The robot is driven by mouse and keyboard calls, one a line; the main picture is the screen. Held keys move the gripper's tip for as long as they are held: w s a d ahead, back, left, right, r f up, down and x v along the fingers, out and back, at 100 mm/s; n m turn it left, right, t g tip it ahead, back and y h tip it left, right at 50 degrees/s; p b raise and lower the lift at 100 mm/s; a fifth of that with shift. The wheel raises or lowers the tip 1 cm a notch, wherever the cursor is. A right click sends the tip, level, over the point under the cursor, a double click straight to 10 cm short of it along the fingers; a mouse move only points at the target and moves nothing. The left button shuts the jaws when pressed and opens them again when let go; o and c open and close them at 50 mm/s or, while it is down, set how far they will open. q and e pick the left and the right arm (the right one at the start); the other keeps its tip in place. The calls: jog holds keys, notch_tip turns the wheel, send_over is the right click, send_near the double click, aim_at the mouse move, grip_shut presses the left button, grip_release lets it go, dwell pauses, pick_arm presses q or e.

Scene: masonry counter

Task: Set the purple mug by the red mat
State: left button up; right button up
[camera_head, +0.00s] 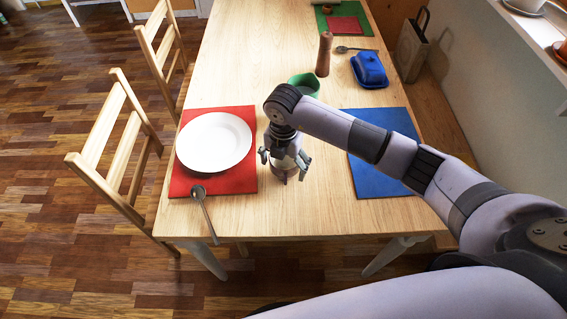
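The red mat (238,181) lies at the left of the table with a white plate (214,141) on it. My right gripper (284,166) points down just right of the mat, its fingers spread apart. A small purple thing, apparently the purple mug (283,178), shows beneath and between the fingers, low at the table; the gripper hides most of it. I cannot tell whether the fingers touch it. My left gripper is not in view.
A spoon (205,213) overlaps the red mat's front edge. A blue mat (371,176) lies to the right, partly behind my arm. A green cup (304,84), a brown mill (324,54) and a blue butter dish (369,70) stand farther back. Wooden chairs (113,150) stand left.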

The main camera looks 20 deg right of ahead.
jog(key=shift+o, duration=0.5)
jog(key=shift+r, duration=0.1)
jog(key=shift+r, duration=0.25)
notch_tip(320, 180, up, 12)
jog(key=b, duration=0.2)
jog(key=shift+f, duration=0.15)
jog(key=shift+f, duration=0.1)
